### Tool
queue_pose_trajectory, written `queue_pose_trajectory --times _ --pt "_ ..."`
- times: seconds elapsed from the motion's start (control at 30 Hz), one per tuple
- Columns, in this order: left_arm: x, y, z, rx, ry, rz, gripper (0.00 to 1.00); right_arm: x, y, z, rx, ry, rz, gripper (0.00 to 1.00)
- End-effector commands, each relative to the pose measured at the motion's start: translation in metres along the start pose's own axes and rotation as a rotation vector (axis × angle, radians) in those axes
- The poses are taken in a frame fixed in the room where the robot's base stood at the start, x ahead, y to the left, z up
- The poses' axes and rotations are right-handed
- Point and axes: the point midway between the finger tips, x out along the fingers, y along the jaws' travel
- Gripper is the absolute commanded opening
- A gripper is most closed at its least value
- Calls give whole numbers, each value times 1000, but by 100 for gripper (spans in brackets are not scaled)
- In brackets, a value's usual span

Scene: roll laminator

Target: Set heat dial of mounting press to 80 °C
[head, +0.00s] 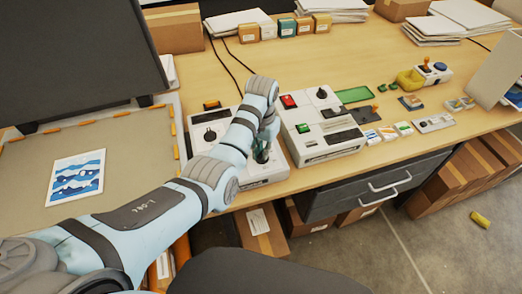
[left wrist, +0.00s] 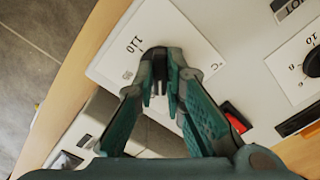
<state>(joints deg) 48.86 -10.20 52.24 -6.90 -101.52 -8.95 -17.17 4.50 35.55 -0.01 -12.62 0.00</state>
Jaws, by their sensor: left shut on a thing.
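My left gripper (head: 263,152) reaches down over the front right part of a white control box (head: 250,172). In the left wrist view its fingers (left wrist: 162,82) are shut at a white scale plate (left wrist: 190,28) printed with "110", "°C" and a smaller number that I cannot read surely. The heat dial between the fingertips is mostly hidden by them, so its pointer setting cannot be read. My right gripper is in neither view.
A black knob (head: 210,135) and a red switch (left wrist: 237,117) sit on the same box. A second white machine (head: 318,140) stands close on the right.

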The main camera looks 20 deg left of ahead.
Motion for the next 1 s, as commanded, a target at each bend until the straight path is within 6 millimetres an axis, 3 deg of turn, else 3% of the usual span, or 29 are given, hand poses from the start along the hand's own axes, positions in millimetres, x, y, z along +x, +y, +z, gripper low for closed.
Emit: queue_pose_trajectory --times 0.4,0.93,0.97,1.0 --pt "0 1 -2 195 6 0 0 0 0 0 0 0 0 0" --pt "0 1 -2 218 7 2 0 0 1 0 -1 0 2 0" --pt "0 1 -2 218 6 2 16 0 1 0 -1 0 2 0" --pt "0 1 -1 218 6 2 22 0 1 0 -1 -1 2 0"
